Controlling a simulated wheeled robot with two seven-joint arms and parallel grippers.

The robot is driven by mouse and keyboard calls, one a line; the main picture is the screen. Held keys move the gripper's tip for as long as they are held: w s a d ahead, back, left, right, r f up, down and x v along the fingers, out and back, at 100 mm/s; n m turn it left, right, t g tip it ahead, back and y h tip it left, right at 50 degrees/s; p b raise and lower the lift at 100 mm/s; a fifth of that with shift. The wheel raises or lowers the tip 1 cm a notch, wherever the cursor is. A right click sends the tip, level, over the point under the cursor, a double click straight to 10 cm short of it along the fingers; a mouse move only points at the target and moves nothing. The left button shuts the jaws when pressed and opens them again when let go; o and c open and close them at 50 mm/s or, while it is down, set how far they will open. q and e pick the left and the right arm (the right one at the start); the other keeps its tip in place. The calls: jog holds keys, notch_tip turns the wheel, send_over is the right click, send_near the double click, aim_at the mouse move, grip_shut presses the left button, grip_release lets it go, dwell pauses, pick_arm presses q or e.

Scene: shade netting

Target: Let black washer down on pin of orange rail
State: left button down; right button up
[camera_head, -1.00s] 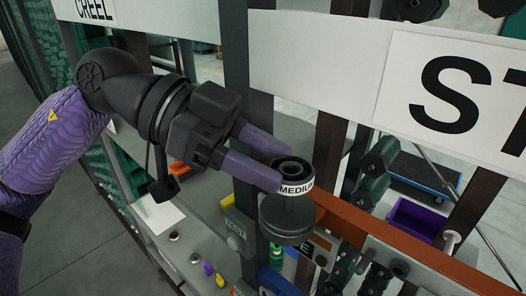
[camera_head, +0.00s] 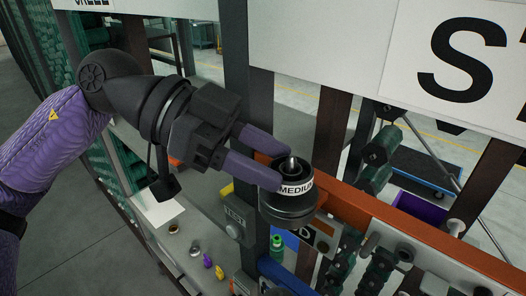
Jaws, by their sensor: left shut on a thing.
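The black washer (camera_head: 297,189), a ring with a white MEDIUM label, is between the purple fingers of my left gripper (camera_head: 281,167), which is shut on it. The metal tip of a pin (camera_head: 291,162) shows up through the ring's hole, so the washer is around the pin. A wide black disc (camera_head: 288,212) sits directly under the washer; I cannot tell whether they touch. The orange rail (camera_head: 347,203) runs from behind the disc to the lower right. The lower pin is hidden. My right gripper is not in view.
A dark upright post (camera_head: 235,50) stands close behind my left gripper. A white sign (camera_head: 455,60) hangs at upper right. Green parts (camera_head: 345,258) stand below the rail. A grey ledge with small purple and yellow items (camera_head: 208,261) is at lower left.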

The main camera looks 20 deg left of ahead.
pick_arm(q)
jog(key=shift+f+b, duration=0.4)
jog(key=shift+f, duration=0.15)
jog(key=shift+c, duration=0.6)
grip_release()
jog(key=shift+a+r, duration=0.1)
jog(key=shift+a, duration=0.2)
jog(key=b+v, duration=0.1)
jog(key=v, duration=0.8)
jog(key=shift+a+b, duration=0.15)
jog(key=shift+b, duration=0.15)
